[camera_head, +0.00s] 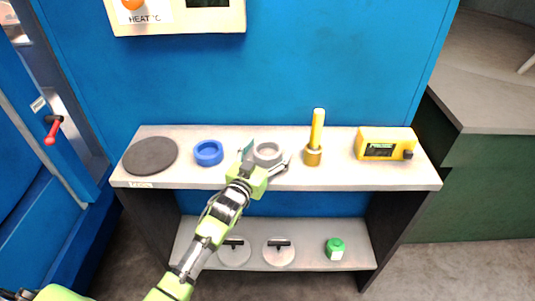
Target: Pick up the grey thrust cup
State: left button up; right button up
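The grey thrust cup (268,150), a light grey ring with a hollow middle, sits on the upper shelf of the bench near its centre. My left gripper (266,158) reaches up from the lower left to the cup's near side. Its fingers are spread, one to the left of the cup and one to its right. They look open, and I cannot tell whether either touches the cup. The gripper's palm is just in front of the cup, whose near edge is partly hidden. My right gripper is not in view.
On the same shelf (230,181) are a dark round disc (150,156), a blue ring (208,153) close left of my gripper, an upright yellow-handled tool (316,138) and a yellow meter (385,144). Two handled discs and a green-capped jar (335,246) stand below. A blue panel rises behind.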

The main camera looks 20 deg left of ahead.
pick_arm(q)
jog(key=c, duration=1.2)
jog(key=shift+c, duration=0.5)
jog(key=shift+r, duration=0.1)
